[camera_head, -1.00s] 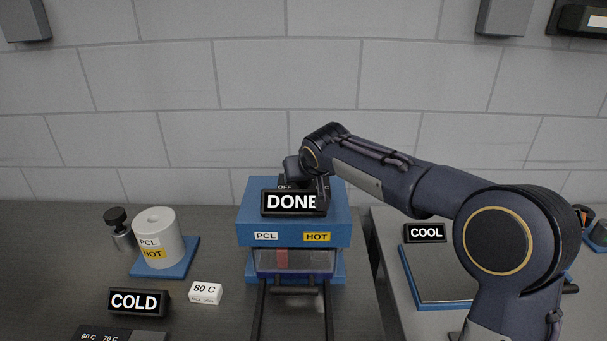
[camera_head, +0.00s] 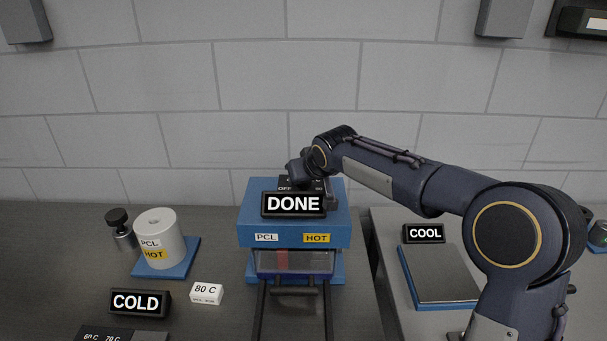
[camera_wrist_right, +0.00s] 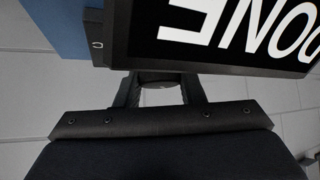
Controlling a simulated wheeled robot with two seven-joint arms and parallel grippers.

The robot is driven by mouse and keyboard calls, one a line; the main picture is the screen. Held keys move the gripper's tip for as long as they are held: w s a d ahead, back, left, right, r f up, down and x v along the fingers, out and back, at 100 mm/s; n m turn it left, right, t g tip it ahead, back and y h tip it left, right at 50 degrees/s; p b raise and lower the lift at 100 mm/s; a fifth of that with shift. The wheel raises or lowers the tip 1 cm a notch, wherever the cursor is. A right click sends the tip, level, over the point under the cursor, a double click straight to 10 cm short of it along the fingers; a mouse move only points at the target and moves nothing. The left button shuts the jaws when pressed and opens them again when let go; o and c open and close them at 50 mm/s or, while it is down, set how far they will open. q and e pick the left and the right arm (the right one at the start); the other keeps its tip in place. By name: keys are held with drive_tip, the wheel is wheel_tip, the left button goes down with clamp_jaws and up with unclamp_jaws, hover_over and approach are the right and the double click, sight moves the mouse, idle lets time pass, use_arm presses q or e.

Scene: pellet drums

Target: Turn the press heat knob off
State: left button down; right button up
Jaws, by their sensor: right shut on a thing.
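The blue press (camera_head: 345,235) stands at the centre of the head view, with a black DONE sign (camera_head: 293,204) on its front and PCL and HOT labels. A dark knob panel (camera_head: 285,187) shows behind the sign, with OFF readable at its left. My right gripper (camera_wrist_right: 160,88) reaches in from the right behind the DONE sign. In the right wrist view its fingers are closed on the round heat knob (camera_wrist_right: 158,82), which is partly hidden between them. The knob is hidden in the head view, and its setting cannot be read. My left gripper is not in view.
A tray sits in the press on dark rails (camera_head: 262,310). To the left are a white cylinder (camera_head: 155,240) on a blue plate, a COLD sign (camera_head: 140,302) and an 80 C block (camera_head: 206,294). To the right are a COOL sign (camera_head: 424,233) and a plate (camera_head: 440,275).

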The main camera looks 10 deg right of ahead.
drive_tip(key=n+g+y+p, duration=0.1)
drive_tip(key=n+y+p, duration=0.1)
drive_tip(key=n, duration=0.1)
drive_tip(key=shift+d+r, duration=0.1)
drive_tip(key=shift+r, duration=0.05)
drive_tip(key=n+g+y+p, duration=0.1)
drive_tip(key=n+g+y, duration=0.1)
drive_tip(key=n+y, duration=0.1)
drive_tip(key=shift+n+p, duration=0.35)
drive_tip(key=shift+n, duration=0.45)
drive_tip(key=shift+n+g+y+p, duration=0.7)
drive_tip(key=shift+n+g, duration=0.3)
drive_tip(key=shift+n, duration=0.4)
drive_tip(key=o, duration=1)
drive_tip(key=b+v, duration=0.1)
drive_tip(key=v, duration=0.5)
drive_tip(key=shift+s+d+r, duration=0.1)
drive_tip(key=shift+d+r, duration=0.15)
drive_tip(key=shift+d, duration=0.05)
drive_tip(key=shift+s+d+r, duration=0.1)
drive_tip(key=shift+d+r, duration=0.1)
drive_tip(key=shift+r, duration=0.1)
